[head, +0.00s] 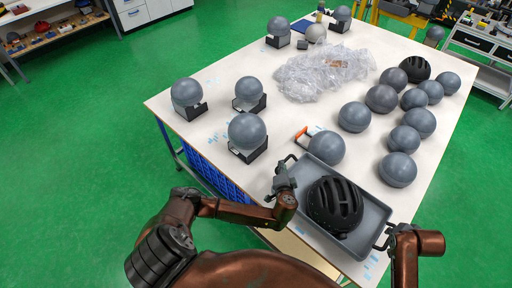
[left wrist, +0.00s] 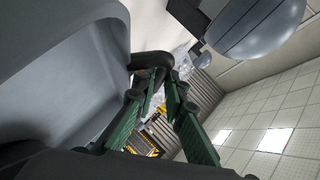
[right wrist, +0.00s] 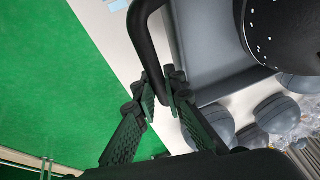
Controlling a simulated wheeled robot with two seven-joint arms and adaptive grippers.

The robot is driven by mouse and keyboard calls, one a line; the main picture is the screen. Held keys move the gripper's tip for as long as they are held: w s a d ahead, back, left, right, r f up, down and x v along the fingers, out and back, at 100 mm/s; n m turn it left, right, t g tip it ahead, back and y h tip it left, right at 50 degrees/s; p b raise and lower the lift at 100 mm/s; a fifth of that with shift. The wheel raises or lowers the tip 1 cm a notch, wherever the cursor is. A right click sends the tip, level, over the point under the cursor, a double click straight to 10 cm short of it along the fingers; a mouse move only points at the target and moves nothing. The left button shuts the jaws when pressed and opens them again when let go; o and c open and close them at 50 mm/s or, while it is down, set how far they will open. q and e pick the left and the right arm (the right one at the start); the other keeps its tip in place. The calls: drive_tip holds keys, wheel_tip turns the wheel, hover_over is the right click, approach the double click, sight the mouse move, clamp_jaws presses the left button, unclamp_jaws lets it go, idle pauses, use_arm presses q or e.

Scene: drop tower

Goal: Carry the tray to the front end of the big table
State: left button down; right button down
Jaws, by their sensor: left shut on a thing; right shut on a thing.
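A grey tray (head: 374,240) with a black helmet (head: 335,205) in it is at the near end of the big white table (head: 222,82). I cannot tell whether it rests on the table or is just above it. My left gripper (head: 284,180) is shut on the tray's black left handle, which shows in the left wrist view (left wrist: 150,60). My right gripper (head: 388,237) is shut on the right handle, which shows in the right wrist view (right wrist: 146,42). The green finger pads close around each handle bar.
A grey ball (head: 326,148) stands close behind the tray, beside an orange-handled thing (head: 301,133). Several balls crowd the right side; balls in black holders (head: 247,134) stand on the left. Crumpled plastic wrap (head: 322,72) lies mid-table. Green floor is open at left.

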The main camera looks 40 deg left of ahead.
use_arm(q)
drive_tip(key=shift+a+f, duration=0.1)
drive_tip(key=shift+f, duration=0.1)
use_arm(e)
drive_tip(key=shift+d+f, duration=0.1)
drive_tip(key=shift+f, duration=0.1)
